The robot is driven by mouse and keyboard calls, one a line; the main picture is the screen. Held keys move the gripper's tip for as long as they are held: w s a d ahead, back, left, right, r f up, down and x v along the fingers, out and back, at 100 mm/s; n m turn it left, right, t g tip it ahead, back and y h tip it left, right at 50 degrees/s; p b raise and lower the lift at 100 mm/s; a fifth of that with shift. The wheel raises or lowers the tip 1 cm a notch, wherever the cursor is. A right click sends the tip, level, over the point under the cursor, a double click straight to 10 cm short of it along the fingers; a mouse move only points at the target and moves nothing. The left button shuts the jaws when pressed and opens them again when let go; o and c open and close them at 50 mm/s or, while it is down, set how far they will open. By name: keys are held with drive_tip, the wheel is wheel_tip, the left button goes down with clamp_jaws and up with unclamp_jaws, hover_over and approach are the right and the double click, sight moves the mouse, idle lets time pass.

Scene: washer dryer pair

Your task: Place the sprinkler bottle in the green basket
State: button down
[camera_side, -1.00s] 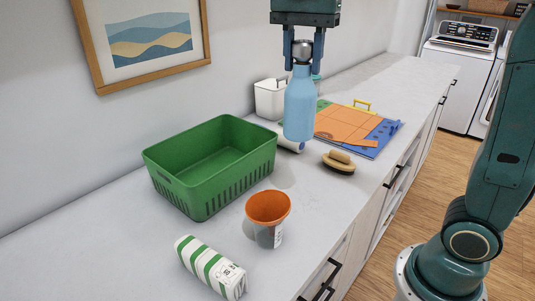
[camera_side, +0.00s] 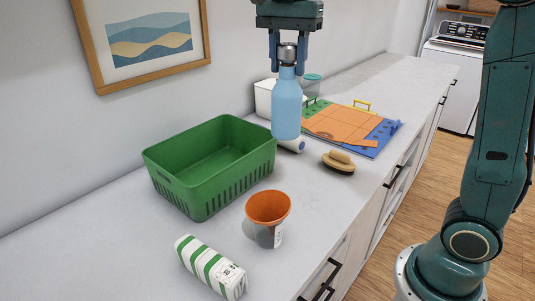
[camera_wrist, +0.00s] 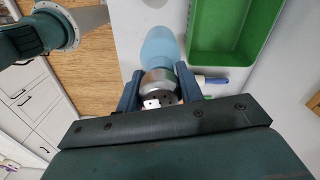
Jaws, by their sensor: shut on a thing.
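The sprinkler bottle (camera_side: 286,105) is light blue with a silver cap, and it hangs upright in the air. My gripper (camera_side: 288,58) is shut on its cap. In the wrist view my gripper (camera_wrist: 160,92) holds the silver cap and the blue bottle (camera_wrist: 160,45) extends beyond it. The green basket (camera_side: 208,172) stands on the counter to the left of and below the bottle in the side view, and its visible inside looks empty. The basket also shows in the wrist view (camera_wrist: 233,70), to the right of the bottle.
An orange and grey cup (camera_side: 267,218) stands in front of the basket. A green-striped carton (camera_side: 211,266) lies nearby. The counter's front edge is right.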

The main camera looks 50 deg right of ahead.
drive_tip(key=w+d+f+m, duration=0.1)
drive_tip(key=w+f, duration=0.4)
drive_tip(key=w, duration=0.3)
drive_tip(key=w+d+f, duration=0.1)
drive_tip(key=w+f, duration=0.4)
drive_tip(key=w, duration=0.3)
wheel_tip(320, 180, down, 8)
drive_tip(key=shift+a, duration=0.2)
idle(0.3)
drive_tip(key=shift+w+f, duration=0.1)
drive_tip(key=shift+f, duration=0.1)
drive_tip(key=c, duration=0.9)
unclamp_jaws()
drive_tip(key=shift+r, duration=0.1)
wheel_tip(320, 180, up, 12)
idle(0.6)
